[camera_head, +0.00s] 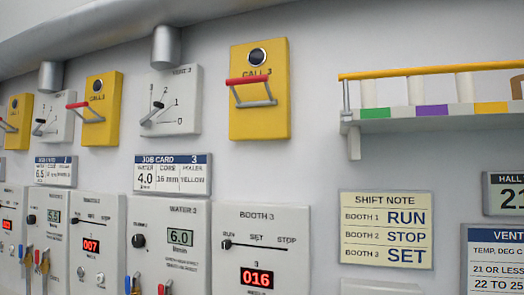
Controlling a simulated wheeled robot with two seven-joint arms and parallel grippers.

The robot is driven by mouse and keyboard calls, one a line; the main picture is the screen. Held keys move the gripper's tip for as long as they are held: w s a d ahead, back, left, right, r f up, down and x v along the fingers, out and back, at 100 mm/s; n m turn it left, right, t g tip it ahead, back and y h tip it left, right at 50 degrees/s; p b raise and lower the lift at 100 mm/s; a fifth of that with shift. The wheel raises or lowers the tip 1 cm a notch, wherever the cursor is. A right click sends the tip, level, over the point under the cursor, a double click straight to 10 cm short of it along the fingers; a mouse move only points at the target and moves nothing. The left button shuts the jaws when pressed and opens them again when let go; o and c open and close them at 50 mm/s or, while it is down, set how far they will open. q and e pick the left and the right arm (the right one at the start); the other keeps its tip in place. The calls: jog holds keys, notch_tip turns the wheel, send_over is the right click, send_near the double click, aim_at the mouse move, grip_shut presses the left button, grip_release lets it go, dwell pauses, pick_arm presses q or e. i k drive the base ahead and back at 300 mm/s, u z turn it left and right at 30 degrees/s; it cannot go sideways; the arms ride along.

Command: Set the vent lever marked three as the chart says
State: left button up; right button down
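The vent 3 panel (171,100) is a white wall plate with a scale from 0 to 3. Its dark lever (154,113) sits left of the numbers; I cannot tell exactly which mark it points to. The vent chart (493,262) at the lower right is cut off by the frame; its rows "21 or less" and "22 to 25" show, but their settings do not. The hall display (506,193) shows "21", with its right side cut off. Neither of my grippers is in view.
A yellow call 3 box (260,120) with a red-topped handle is right of the vent panel. Job card 3 (172,174) hangs below it. A shift note (386,229) is at the right. A shelf (430,123) with a yellow rail juts out at upper right.

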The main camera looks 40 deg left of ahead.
aim_at(145, 122)
jog(key=u, duration=2.5)
jog(key=k, duration=0.5)
jog(key=u, duration=1.4)
jog(key=i, duration=0.8)
jog(key=z, duration=0.7)
jog(key=i, duration=0.5)
jog(key=z, duration=0.6)
